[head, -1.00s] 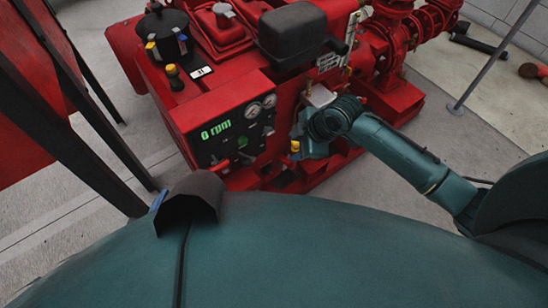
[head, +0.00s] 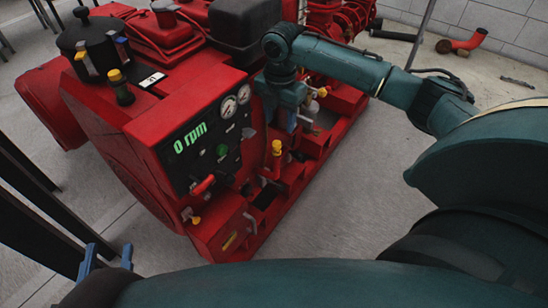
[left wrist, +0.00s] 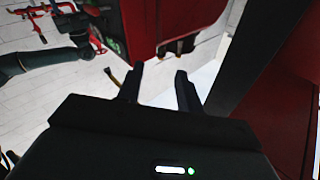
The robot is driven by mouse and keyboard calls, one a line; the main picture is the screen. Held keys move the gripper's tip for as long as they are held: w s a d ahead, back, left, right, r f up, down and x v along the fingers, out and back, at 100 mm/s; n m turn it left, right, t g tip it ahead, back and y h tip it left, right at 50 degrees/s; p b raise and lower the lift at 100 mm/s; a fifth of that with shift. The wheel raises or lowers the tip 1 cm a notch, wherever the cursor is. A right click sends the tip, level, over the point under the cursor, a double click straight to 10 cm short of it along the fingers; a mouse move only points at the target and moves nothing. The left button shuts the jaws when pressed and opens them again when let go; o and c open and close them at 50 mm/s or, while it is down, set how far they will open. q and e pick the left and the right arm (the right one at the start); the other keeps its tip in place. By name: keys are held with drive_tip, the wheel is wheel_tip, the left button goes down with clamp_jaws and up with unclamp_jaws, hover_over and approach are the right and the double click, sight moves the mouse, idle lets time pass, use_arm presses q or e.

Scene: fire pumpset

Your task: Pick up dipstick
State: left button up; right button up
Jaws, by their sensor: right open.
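The red pumpset's lower side carries a yellow-topped red fitting (head: 277,147) and a smaller yellow-topped part (head: 321,92). I cannot tell for sure which one is the dipstick. My right gripper (head: 284,118) points down beside the control panel, above and close to the yellow-topped fitting. It is open, and its fingers are partly hidden against the machine. My left gripper (head: 107,258) is at the lower left of the head view, away from the pumpset. Its two fingers stand apart and empty, as the left wrist view (left wrist: 158,88) also shows.
The control panel (head: 205,138) reads 0 rpm, with gauges and a red lever (head: 203,185). A black canister (head: 93,45) sits on top of the machine. Dark posts (head: 35,210) stand at the left. The grey floor (head: 370,190) right of the pumpset is clear.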

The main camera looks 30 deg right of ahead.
sight(277, 142)
wheel_tip(277, 142, down, 4)
drive_tip(key=shift+b, duration=0.55)
drive_tip(key=f+b, duration=0.2)
drive_tip(key=f, duration=0.2)
drive_tip(key=shift+a+f+b, duration=0.15)
drive_tip(key=shift+a+b, duration=0.15)
drive_tip(key=shift+b, duration=0.1)
drive_tip(key=shift+f, duration=0.4)
drive_tip(key=shift+w, duration=0.1)
drive_tip(key=c, duration=0.9)
use_arm(q)
drive_tip(key=shift+w+d+n+h, duration=0.2)
drive_tip(key=shift+d+n+h, duration=0.2)
drive_tip(key=shift+n+h, duration=0.1)
use_arm(e)
drive_tip(key=shift+o, duration=0.2)
drive_tip(key=shift+r, duration=0.1)
